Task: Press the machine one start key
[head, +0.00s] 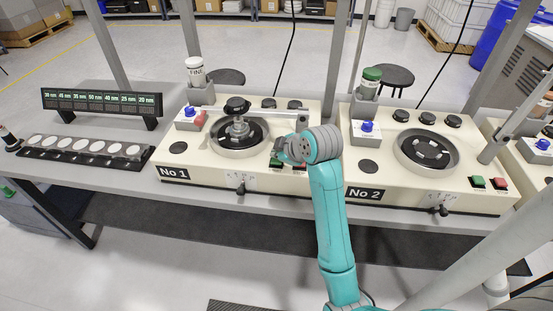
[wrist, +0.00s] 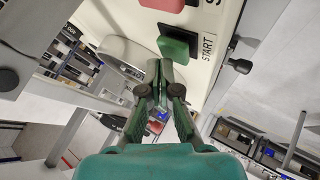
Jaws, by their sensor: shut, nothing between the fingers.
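Machine one, a cream unit labelled No 1 (head: 173,172), stands left of centre in the head view. Its green start key (wrist: 178,47) sits beside the word START in the wrist view, on a dark base. In the head view the key (head: 275,163) shows only in part, beside my arm. My gripper (wrist: 159,66) is shut and empty, its fingertips just beside and below the green key in the wrist picture. I cannot tell whether they touch it. In the head view the gripper (head: 281,150) is over the front right of machine one, partly hidden by my wrist.
A red key (wrist: 165,4) sits close to the green one. Machine two (head: 365,194), with its own green key (head: 478,182) and red key (head: 499,183), stands to the right. A rack of white discs (head: 78,153) and a display (head: 102,101) are at the left.

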